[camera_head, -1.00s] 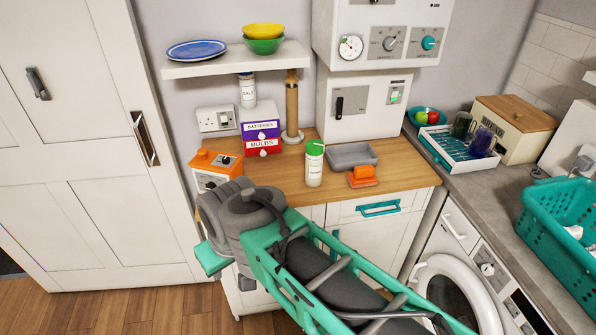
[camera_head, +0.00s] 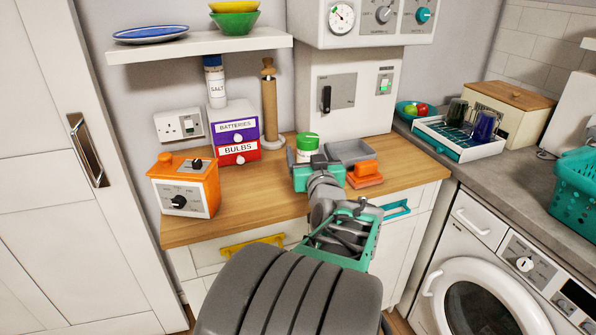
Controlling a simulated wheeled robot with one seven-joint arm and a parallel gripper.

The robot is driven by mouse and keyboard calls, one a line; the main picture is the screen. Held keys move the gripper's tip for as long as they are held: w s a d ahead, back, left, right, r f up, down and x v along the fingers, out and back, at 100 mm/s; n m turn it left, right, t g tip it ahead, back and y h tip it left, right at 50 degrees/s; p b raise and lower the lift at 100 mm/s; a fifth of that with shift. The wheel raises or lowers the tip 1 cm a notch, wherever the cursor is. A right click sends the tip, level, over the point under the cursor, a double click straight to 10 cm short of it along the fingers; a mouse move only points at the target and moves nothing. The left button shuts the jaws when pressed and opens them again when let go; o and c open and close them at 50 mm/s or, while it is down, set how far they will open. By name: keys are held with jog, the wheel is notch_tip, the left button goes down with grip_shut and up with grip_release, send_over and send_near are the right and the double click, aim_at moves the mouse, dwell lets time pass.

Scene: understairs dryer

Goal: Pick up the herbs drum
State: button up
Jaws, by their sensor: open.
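The herbs drum (camera_head: 307,144), a white container with a green lid, stands upright on the wooden worktop (camera_head: 225,213). Its lower part is hidden behind my gripper, and its label cannot be read.
A grey tray (camera_head: 350,152) and an orange block (camera_head: 364,174) sit close on the right. A rolling-pin holder (camera_head: 269,105), drawer boxes (camera_head: 237,140) and an orange appliance (camera_head: 185,187) stand left. A shelf (camera_head: 200,47) hangs above.

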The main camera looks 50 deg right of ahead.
jog(key=p+x, duration=0.1)
jog(key=x, duration=0.6)
jog(key=shift+d, duration=0.3)
jog(key=shift+c, duration=0.5)
grip_shut()
